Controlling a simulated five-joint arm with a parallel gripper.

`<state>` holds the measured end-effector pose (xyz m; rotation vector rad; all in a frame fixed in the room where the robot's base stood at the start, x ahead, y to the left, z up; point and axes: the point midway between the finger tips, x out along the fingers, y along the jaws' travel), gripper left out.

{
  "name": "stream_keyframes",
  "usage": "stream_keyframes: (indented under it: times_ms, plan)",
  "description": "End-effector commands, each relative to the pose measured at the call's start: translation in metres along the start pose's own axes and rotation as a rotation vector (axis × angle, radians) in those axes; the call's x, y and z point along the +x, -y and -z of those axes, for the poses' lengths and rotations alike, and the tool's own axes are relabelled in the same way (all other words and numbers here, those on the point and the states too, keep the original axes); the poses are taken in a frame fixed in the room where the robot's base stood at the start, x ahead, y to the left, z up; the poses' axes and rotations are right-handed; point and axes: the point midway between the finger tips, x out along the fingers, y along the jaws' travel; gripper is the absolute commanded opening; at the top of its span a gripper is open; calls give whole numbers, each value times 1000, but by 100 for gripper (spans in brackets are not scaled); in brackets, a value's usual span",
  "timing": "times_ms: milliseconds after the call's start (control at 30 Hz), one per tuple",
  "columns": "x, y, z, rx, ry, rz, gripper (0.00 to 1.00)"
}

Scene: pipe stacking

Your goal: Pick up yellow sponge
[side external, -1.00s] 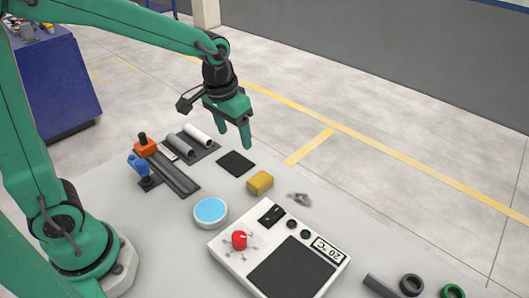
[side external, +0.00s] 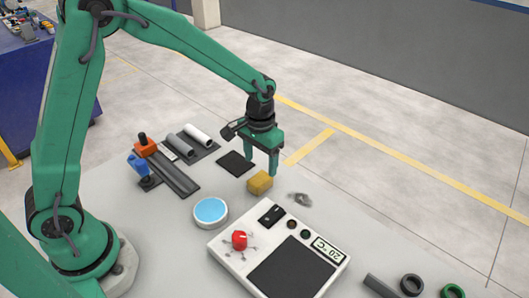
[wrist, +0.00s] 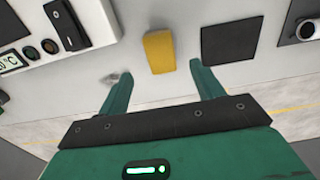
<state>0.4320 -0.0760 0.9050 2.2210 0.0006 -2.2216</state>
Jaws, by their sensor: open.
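The yellow sponge (side external: 260,183) lies on the grey table in the side external view. In the wrist view the sponge (wrist: 160,52) is near the top middle, ahead of the fingers and between their lines. My gripper (side external: 262,166) is just above and behind the sponge in the side view. Its two green fingers are spread, with nothing between them, and they also show in the wrist view (wrist: 160,82). Whether a finger touches the sponge cannot be told.
A black square pad (side external: 235,163) lies left of the sponge. A white panel with a red knob (side external: 239,240) and a display stands in front. A blue round disc (side external: 211,210) is at front left. Grey shavings (side external: 299,199) lie to the right.

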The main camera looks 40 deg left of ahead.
Motion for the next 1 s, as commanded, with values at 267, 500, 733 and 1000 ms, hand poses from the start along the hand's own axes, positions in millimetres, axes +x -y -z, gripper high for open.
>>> stream_keyframes:
  times_ms: [267, 500, 733, 1000]
  plan:
    - [19, 0, -1, 0, 1, 0, 66]
    - [23, 0, -1, 0, 2, 0, 66]
    - [45, 2, -2, 0, 3, 0, 66]
    - [69, 2, -2, 0, 1, 0, 66]
